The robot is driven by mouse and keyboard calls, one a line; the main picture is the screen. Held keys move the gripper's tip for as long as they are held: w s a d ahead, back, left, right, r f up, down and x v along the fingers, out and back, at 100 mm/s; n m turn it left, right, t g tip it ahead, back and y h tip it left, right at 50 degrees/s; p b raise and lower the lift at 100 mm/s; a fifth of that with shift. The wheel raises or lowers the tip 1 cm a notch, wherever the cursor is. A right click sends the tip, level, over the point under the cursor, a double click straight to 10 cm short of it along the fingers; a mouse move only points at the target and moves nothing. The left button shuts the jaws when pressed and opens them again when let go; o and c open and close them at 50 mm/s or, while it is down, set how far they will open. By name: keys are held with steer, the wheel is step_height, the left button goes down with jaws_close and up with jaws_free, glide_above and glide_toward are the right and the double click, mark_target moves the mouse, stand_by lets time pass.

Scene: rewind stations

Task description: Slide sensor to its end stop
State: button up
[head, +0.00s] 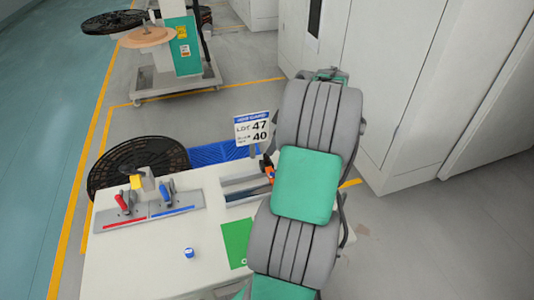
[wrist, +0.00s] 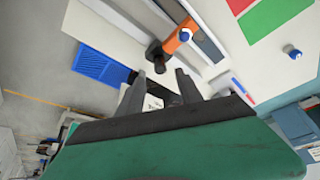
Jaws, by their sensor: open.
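The sensor (head: 268,168) is orange and black and shows at the grey rail (head: 240,181) on the table, just left of my arm in the head view. In the wrist view the orange sensor (wrist: 178,40) has a dark round end and a blue knob, and lies across the grey rail (wrist: 207,42). My gripper (wrist: 160,78) is open, with its two fingers apart just below the dark end. Nothing shows clearly between the fingers, and I cannot tell whether they touch the sensor. My arm hides the gripper and the rail's right part in the head view. I cannot make out the end stop.
On the white table (head: 130,265) are a red lever (head: 124,204), a blue lever (head: 165,192), a green sheet (head: 236,242) and a small blue-topped item (head: 189,253). A sign (head: 252,130), blue grating (head: 210,153) and black reel (head: 110,165) stand behind. Cabinets (head: 400,80) line the right.

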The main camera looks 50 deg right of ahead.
mark_target(270, 169)
steer(key=x, duration=0.6)
steer(key=shift+w+a+f, duration=0.1)
steer(key=shift+w+f, duration=0.05)
steer(key=shift+f, duration=0.25)
jaws_close()
stand_by(0.9)
